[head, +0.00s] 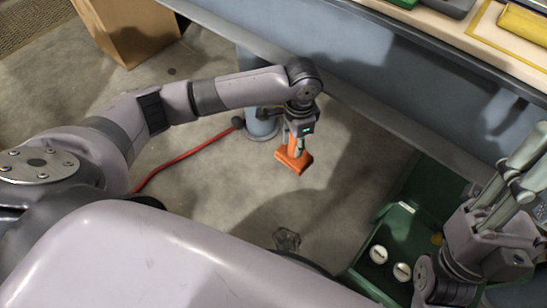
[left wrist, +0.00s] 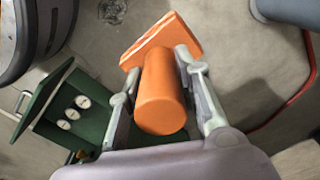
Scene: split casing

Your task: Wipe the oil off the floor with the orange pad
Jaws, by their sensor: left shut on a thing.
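My left gripper (head: 297,140) is shut on the upright handle of the orange pad (head: 292,162). In the left wrist view the fingers (left wrist: 160,85) clasp both sides of the round orange handle, with the flat pad (left wrist: 165,33) beyond. I cannot tell whether the pad touches the floor. My right gripper (head: 520,165) is at the right edge, fingertips partly cut off.
A green crate (head: 360,265) with white round parts stands at the lower right. A workbench (head: 440,35) runs along the top right, with a blue-grey leg (head: 260,125). A red hose (head: 185,155) lies on the floor. A cardboard box (head: 125,35) stands top left.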

